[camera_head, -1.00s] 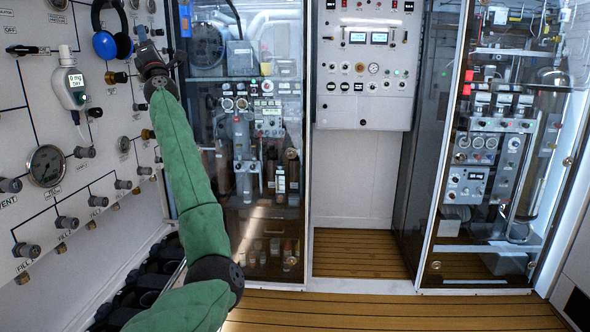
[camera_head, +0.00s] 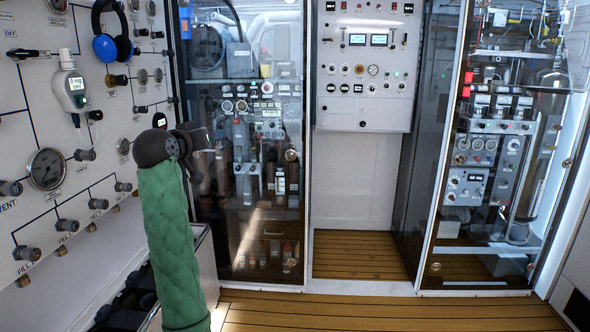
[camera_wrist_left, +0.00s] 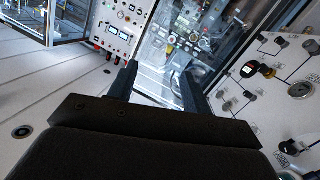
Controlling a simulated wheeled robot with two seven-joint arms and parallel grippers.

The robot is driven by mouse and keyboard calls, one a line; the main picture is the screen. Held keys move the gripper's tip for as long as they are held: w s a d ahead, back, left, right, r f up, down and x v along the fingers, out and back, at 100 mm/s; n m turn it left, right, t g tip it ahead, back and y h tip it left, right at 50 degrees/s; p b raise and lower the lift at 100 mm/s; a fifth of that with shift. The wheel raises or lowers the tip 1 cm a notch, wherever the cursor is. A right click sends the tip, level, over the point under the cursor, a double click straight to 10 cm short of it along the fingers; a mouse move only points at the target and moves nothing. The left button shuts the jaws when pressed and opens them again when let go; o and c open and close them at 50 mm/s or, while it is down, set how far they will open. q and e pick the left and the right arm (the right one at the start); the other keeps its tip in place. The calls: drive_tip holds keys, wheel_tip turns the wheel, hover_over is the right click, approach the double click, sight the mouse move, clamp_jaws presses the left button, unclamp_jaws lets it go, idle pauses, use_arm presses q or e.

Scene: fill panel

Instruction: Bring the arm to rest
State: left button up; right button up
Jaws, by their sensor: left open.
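My left arm, in a green sleeve with a black wrist, rises from the bottom of the head view. My left gripper (camera_head: 203,140) is at its top, in front of the left glass cabinet and just right of the fill panel (camera_head: 75,140). In the left wrist view my gripper (camera_wrist_left: 158,86) has its two dark fingers apart with nothing between them. The fingers look clear of the panel. My right gripper is in no view.
The fill panel carries a round gauge (camera_head: 46,169), several knobs, a white meter (camera_head: 70,88) and blue headphones (camera_head: 105,46). Glass cabinets (camera_head: 250,220) stand behind, with a white control box (camera_head: 365,65) between them. The wooden floor (camera_head: 390,310) is clear at the right.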

use_arm(q)
drive_tip(key=s+d+f+m+g+y, duration=0.1)
drive_tip(key=s+d+f+g, duration=0.1)
drive_tip(key=s+f, duration=0.7)
drive_tip(key=s+d+f+g+y, duration=0.15)
drive_tip(key=s+f, duration=0.35)
drive_tip(key=f, duration=0.8)
drive_tip(key=s+d+f+m+g, duration=0.1)
drive_tip(key=s+d+f+g, duration=0.15)
drive_tip(key=s+f, duration=0.65)
drive_tip(key=s+d+f+g+p, duration=0.2)
drive_tip(key=s+f+g, duration=0.6)
drive_tip(key=s+f, duration=2.2)
drive_tip(key=shift+s+d, duration=0.15)
drive_tip(key=shift+s, duration=0.7)
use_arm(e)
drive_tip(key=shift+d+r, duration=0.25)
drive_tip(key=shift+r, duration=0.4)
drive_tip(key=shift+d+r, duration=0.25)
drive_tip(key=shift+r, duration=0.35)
use_arm(q)
drive_tip(key=shift+f, duration=0.1)
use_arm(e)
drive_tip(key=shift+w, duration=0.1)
